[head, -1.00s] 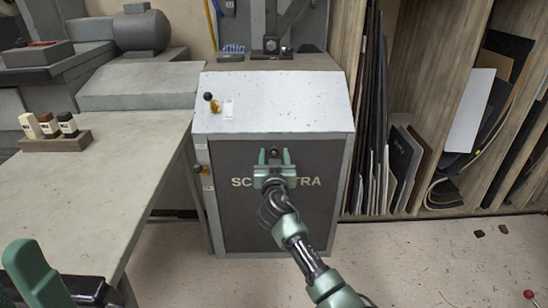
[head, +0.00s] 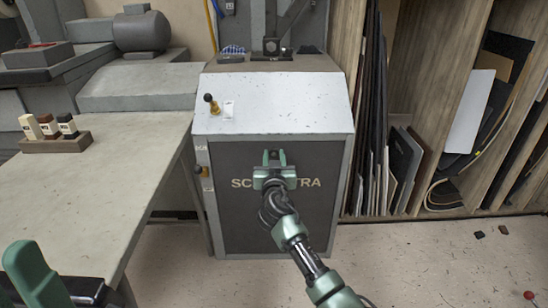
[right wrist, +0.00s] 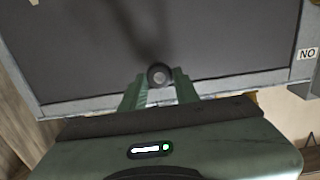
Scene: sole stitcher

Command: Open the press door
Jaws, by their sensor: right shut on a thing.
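The press (head: 270,97) has a pale sloped top and a dark front door (head: 315,215) with partly covered lettering. The door looks closed in its frame. My right gripper (head: 273,158) is at the upper middle of the door. In the right wrist view its two green fingers (right wrist: 159,78) are shut on a round dark knob (right wrist: 159,72), with the dark door panel (right wrist: 85,55) behind it. A green part of my own body is at the lower left of the head view; the left fingers are not visible.
A pale workbench (head: 110,200) with a small block holder (head: 55,145) stands left of the press. A wooden rack (head: 440,100) of sheets stands to the right. A small lever (head: 212,104) is on the sloped top. The floor (head: 430,260) before the press is mostly clear.

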